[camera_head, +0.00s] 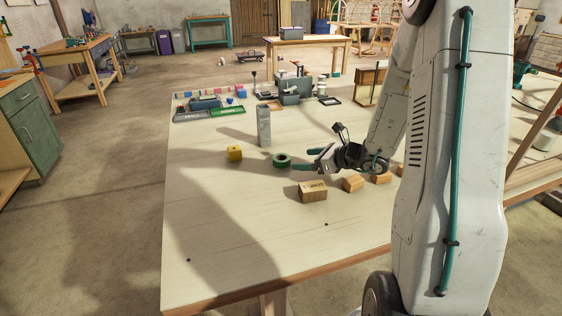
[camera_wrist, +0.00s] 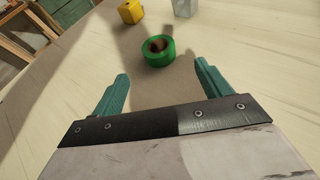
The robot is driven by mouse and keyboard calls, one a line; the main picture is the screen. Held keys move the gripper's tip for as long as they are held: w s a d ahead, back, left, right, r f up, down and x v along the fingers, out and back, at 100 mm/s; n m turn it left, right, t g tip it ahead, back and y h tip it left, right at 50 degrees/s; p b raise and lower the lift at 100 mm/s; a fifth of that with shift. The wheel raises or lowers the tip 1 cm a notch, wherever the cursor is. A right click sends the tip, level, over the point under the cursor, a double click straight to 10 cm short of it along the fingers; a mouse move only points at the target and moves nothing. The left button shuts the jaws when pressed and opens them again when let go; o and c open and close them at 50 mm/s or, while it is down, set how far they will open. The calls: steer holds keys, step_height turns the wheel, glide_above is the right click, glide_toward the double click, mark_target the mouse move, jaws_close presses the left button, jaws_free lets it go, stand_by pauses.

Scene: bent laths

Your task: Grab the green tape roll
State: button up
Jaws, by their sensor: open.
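The green tape roll (camera_head: 282,160) lies flat on the pale wooden table, near its middle. In the wrist view the green tape roll (camera_wrist: 159,51) shows its brown core and sits beyond the fingertips, roughly centred between them. My gripper (camera_head: 308,160) is just to the right of the roll in the head view, low over the table, with its fingers pointing left toward it. In the wrist view my gripper (camera_wrist: 164,72) has its two teal fingers wide apart with nothing between them.
A yellow block (camera_head: 234,153) and an upright grey block (camera_head: 264,127) stand near the roll. Wooden blocks, one of them a larger block (camera_head: 312,191), lie in front of my gripper. Trays and tools (camera_head: 210,107) occupy the far side. The table's front left is clear.

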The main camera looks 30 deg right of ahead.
mark_target(289, 160)
steer(key=x, duration=0.7)
steer(key=shift+a+f, duration=0.1)
steer(key=c, duration=1.1)
